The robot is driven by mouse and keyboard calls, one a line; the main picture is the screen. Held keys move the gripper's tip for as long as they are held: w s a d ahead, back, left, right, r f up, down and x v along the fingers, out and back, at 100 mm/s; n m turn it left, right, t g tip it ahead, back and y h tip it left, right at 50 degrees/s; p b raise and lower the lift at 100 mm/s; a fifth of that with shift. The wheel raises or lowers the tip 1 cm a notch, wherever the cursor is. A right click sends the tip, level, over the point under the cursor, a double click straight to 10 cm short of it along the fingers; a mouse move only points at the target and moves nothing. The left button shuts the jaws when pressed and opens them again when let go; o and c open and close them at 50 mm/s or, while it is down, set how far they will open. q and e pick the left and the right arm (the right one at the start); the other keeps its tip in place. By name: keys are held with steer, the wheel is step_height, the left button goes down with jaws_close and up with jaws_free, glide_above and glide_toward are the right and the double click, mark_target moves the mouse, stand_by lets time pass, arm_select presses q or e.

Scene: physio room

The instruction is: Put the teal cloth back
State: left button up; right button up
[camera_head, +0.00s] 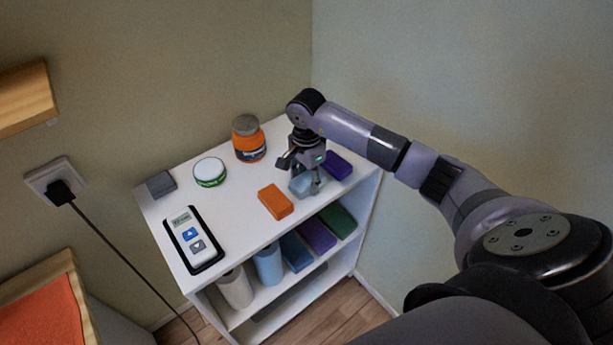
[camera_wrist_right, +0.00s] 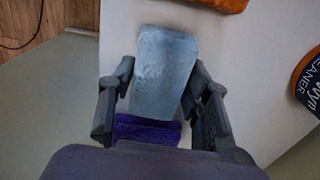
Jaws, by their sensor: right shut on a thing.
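The teal cloth (camera_head: 301,185), a folded pale blue-teal block, is at the right part of the white shelf unit's top (camera_head: 235,215). My right gripper (camera_head: 301,175) reaches down over it and is shut on it. In the right wrist view the cloth (camera_wrist_right: 165,60) sits between the two fingers of the gripper (camera_wrist_right: 163,85). I cannot tell whether the cloth rests on the top or is slightly raised. My left gripper is not in view.
A purple cloth (camera_head: 337,165) and an orange cloth (camera_head: 275,201) lie on either side. An orange jar (camera_head: 248,143), a green-rimmed tub (camera_head: 210,172), a grey block (camera_head: 160,184) and a remote (camera_head: 193,240) share the top. Rolls and folded cloths (camera_head: 317,236) fill the shelf below.

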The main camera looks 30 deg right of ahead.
mark_target(307, 179)
steer(key=o, duration=1)
steer(key=shift+r, duration=0.25)
step_height(307, 179, up, 12)
steer(key=b, duration=0.3)
steer(key=shift+f, duration=0.15)
